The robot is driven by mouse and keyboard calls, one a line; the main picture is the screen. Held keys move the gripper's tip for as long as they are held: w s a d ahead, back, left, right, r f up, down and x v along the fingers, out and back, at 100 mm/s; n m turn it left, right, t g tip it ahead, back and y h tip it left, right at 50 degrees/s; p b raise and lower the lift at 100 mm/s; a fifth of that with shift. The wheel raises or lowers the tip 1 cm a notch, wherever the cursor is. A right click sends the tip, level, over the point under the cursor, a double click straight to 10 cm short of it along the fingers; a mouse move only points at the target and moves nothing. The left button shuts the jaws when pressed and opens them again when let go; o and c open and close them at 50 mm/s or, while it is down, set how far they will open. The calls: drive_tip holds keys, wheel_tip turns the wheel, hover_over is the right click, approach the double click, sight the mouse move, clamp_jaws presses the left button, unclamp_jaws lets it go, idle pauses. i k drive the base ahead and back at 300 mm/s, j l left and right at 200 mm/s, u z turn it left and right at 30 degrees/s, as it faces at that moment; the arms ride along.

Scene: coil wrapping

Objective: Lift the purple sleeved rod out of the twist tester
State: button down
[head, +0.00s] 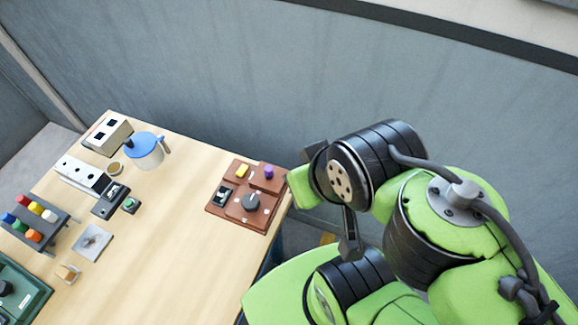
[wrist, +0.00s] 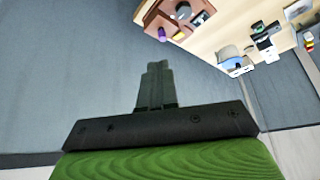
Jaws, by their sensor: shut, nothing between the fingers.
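A small purple piece (head: 268,172), likely the purple sleeved rod, stands at the back right of a reddish-brown block (head: 230,203), likely the twist tester. The block sits at the table's right edge. Both also show in the wrist view, the purple piece (wrist: 162,34) at the near edge of the block (wrist: 160,12). How deep the rod sits is too small to tell. My gripper (head: 349,246) hangs to the right of the table, apart from the block. In the wrist view its fingers (wrist: 157,84) are together and empty, with the purple piece beyond them.
The block also carries a yellow piece (head: 242,171) and a dark knob (head: 251,202). A blue-lidded jug (head: 147,153), a rack of coloured pegs (head: 36,220) and a green case (head: 18,290) stand further left. The table's middle is clear. A grey wall is behind.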

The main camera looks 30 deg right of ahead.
sight(269, 170)
drive_tip(key=l+u, duration=0.2)
drive_tip(key=u, duration=0.3)
drive_tip(key=l+u, duration=0.2)
drive_tip(key=u, duration=0.25)
drive_tip(key=l+u, duration=0.2)
drive_tip(key=u, duration=0.3)
drive_tip(key=l+u, duration=0.2)
drive_tip(key=u, duration=0.3)
